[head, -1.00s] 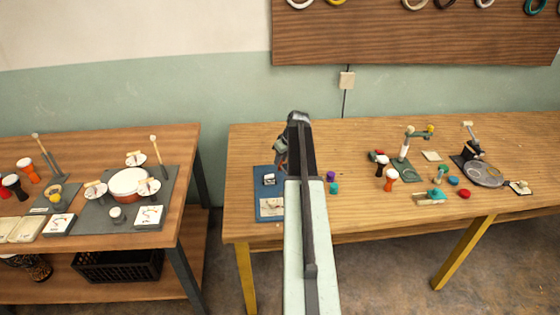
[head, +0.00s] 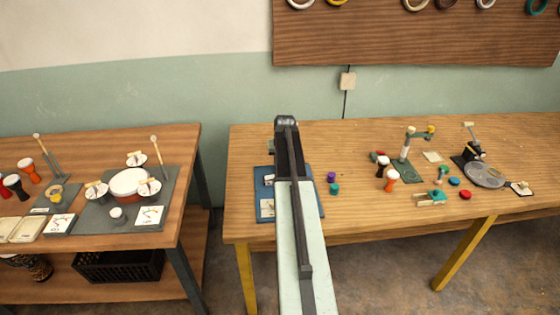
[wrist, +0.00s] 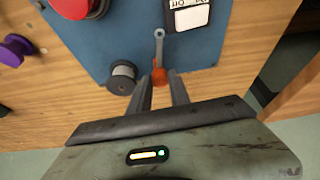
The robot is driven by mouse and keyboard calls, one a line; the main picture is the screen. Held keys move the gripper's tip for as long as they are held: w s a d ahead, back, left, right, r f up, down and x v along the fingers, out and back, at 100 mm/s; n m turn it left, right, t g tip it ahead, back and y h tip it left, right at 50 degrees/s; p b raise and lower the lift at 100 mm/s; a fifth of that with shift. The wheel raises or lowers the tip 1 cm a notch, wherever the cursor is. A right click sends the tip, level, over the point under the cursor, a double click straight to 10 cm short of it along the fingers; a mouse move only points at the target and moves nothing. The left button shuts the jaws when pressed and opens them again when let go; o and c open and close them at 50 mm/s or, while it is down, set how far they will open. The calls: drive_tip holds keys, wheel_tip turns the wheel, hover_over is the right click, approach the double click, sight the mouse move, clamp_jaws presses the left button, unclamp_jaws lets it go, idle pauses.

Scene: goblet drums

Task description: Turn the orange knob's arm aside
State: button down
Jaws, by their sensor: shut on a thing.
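In the wrist view, the orange knob (wrist: 160,76) sits at the edge of a blue board (wrist: 125,45), with a thin grey arm (wrist: 159,46) pointing up from it in the picture. My gripper (wrist: 159,84) is shut on the orange knob, one finger on each side of it. In the head view, my own arm covers the knob and most of the blue board (head: 264,180); the gripper's fingers are hidden there.
A grey spool-like post (wrist: 122,78) stands just left of the knob. A red round part (wrist: 72,6) and a black-and-white labelled block (wrist: 187,14) are on the board. A purple piece (wrist: 14,50) is on the wood beside it. Small drums (head: 391,180) stand farther right.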

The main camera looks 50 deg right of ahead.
drive_tip(key=m, duration=0.2)
drive_tip(key=m+g+h, duration=0.1)
drive_tip(key=m, duration=0.1)
drive_tip(key=shift+w+a+m, duration=0.2)
drive_tip(key=shift+m, duration=0.1)
drive_tip(key=shift+w+m+g+h, duration=0.15)
drive_tip(key=shift+m+g, duration=0.4)
drive_tip(key=shift+m, duration=0.7)
drive_tip(key=shift+m+g+h, duration=0.25)
drive_tip(key=shift+m+g, duration=0.3)
drive_tip(key=shift+m, duration=0.7)
drive_tip(key=c, duration=1.2)
unclamp_jaws()
drive_tip(key=shift+a+r, duration=0.1)
drive_tip(key=shift+r, duration=0.15)
drive_tip(key=p+v, duration=0.7)
